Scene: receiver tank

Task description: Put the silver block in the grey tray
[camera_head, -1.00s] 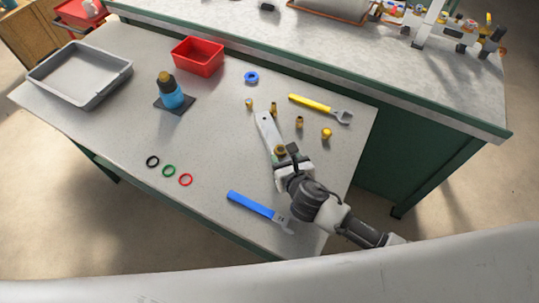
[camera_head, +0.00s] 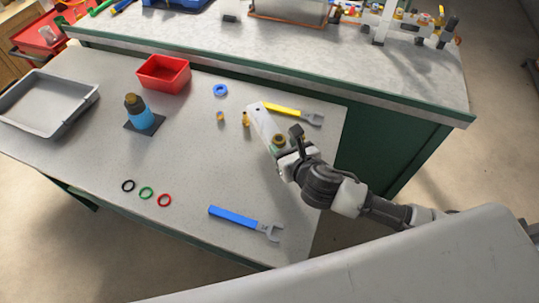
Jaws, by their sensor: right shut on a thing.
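The silver block (camera_head: 260,122) is a long, flat, pale bar with a small dark hole near its far end. My right gripper (camera_head: 289,147) is shut on its near end, at the right part of the table. The block covers part of the yellow wrench and looks raised off the table. A round brass piece (camera_head: 278,141) shows at the block's near end beside the jaws. The grey tray (camera_head: 77,121) is empty and lies at the table's left end, far from the gripper. My left gripper is not in view.
Brass fittings (camera_head: 246,119), a blue ring (camera_head: 220,90) and a yellow wrench (camera_head: 288,112) lie near the block. Small rings (camera_head: 146,193) and a blue wrench (camera_head: 234,217) lie in front. The table's middle is clear.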

